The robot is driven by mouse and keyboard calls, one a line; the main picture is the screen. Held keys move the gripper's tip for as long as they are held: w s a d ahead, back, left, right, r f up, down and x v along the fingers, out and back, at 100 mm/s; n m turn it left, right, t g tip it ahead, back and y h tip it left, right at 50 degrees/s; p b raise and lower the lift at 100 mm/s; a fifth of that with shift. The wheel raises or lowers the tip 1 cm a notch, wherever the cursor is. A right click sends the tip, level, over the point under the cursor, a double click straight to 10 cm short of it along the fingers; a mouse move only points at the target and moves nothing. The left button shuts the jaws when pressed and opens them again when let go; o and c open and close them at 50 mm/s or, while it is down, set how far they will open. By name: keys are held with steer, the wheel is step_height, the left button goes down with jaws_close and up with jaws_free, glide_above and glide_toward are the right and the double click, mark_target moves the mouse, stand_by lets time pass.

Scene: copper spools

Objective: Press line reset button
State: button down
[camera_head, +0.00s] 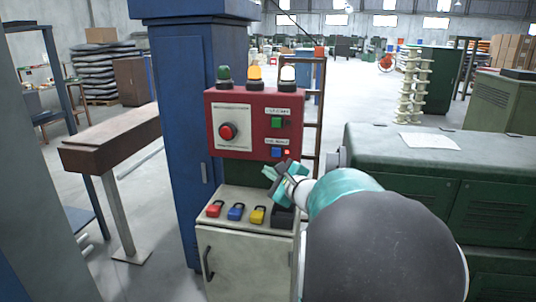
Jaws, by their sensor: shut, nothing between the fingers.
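A red control panel (260,102) stands ahead of me above a pale cabinet. A white label (276,141) sits above the blue button, too small to read surely. A large round red button (228,131) is on a pale plate at the left. My gripper (272,178) is shut and empty, just below the blue button in the picture. Whether it touches the panel I cannot tell.
Green, amber and white lamps (255,78) top the panel. Red, blue and yellow padlock-like items (236,212) lie on the cabinet's sloped top (243,197). A blue column (190,130) is at left, a green cabinet (420,150) at right. My arm hides the lower right.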

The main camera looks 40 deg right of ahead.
mark_target(272, 153)
steer(key=shift+d, duration=0.15)
steer(key=shift+d, duration=0.1)
steer(key=shift+w+d, duration=0.9)
steer(key=shift+d, duration=0.25)
steer(key=shift+w+d, duration=0.9)
steer(key=shift+d, duration=0.2)
steer(key=shift+w+d, duration=0.9)
steer(key=shift+d, duration=0.25)
steer(key=shift+w+d, duration=0.25)
steer(key=shift+d, duration=0.1)
steer(key=shift+w+d, duration=0.25)
steer(key=shift+d, duration=0.1)
stand_by(0.4)
stand_by(0.3)
steer(key=shift+s+a, duration=0.5)
steer(key=shift+a, duration=0.2)
